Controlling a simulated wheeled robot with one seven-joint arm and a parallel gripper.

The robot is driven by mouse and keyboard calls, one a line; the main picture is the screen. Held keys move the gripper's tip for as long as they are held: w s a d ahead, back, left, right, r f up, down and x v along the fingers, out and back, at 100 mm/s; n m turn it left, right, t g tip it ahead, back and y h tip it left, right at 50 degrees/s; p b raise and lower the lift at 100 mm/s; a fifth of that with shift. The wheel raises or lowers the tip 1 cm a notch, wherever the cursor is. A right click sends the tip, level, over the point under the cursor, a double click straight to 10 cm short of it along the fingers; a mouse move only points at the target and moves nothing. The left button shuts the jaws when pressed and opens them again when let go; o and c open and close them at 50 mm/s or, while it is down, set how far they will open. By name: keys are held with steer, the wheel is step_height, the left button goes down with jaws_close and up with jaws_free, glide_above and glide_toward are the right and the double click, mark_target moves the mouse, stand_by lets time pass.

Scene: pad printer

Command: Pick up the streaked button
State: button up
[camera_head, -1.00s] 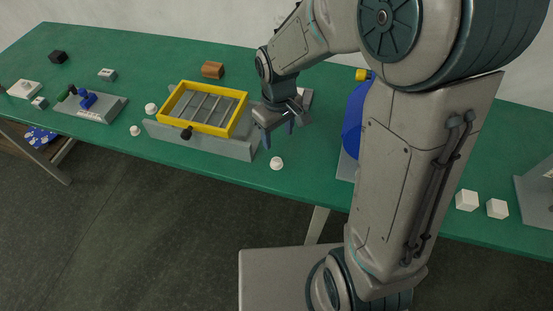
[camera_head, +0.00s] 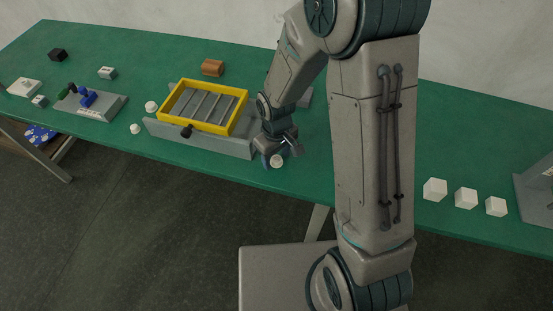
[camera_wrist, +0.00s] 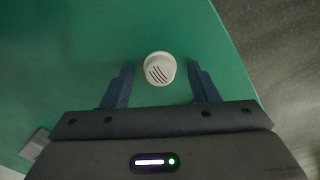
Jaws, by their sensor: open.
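The streaked button (camera_wrist: 160,69) is a small round white piece with dark stripes on its top. In the wrist view it sits on the green table between the tips of my open gripper (camera_wrist: 160,88), with a gap on both sides. In the head view the button (camera_head: 277,160) stands near the table's front edge, right of the yellow frame. My gripper (camera_head: 272,159) is down at it there, and partly hides the space around it. The fingers hold nothing.
A yellow frame on a grey base (camera_head: 203,145) stands just left of my gripper. Two white knobs (camera_head: 151,106) stand left of it. A grey block with blue parts (camera_head: 90,106) is further left. White cubes (camera_head: 466,198) stand at right. The table's front edge is close to the button.

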steer(key=c, duration=1)
steer(key=shift+c, duration=0.2)
steer(key=shift+r, duration=0.2)
